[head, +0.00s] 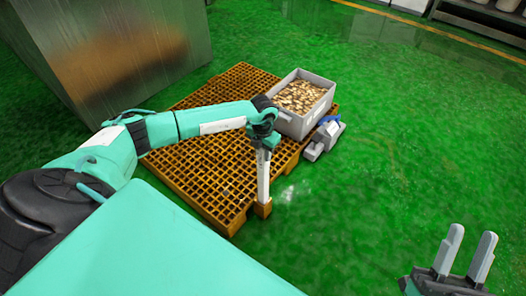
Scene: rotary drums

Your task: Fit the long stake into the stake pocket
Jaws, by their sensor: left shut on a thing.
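A long white stake (263,178) stands about upright in the head view. My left gripper (263,145) is shut on its upper part. The stake's lower end meets the small brown stake pocket (263,208) at the near right corner of the brown pallet. I cannot tell how deep the end sits in the pocket, as its inside is hidden. My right gripper (467,254) is at the bottom right, its two grey fingers apart and empty, far from the stake.
A grey crate (284,122) of brown and pale pieces stands on the brown grid pallet (200,185). A grey device with a blue part (324,138) lies beside the crate. A large metal cabinet (110,50) stands at upper left. Green floor at right is clear.

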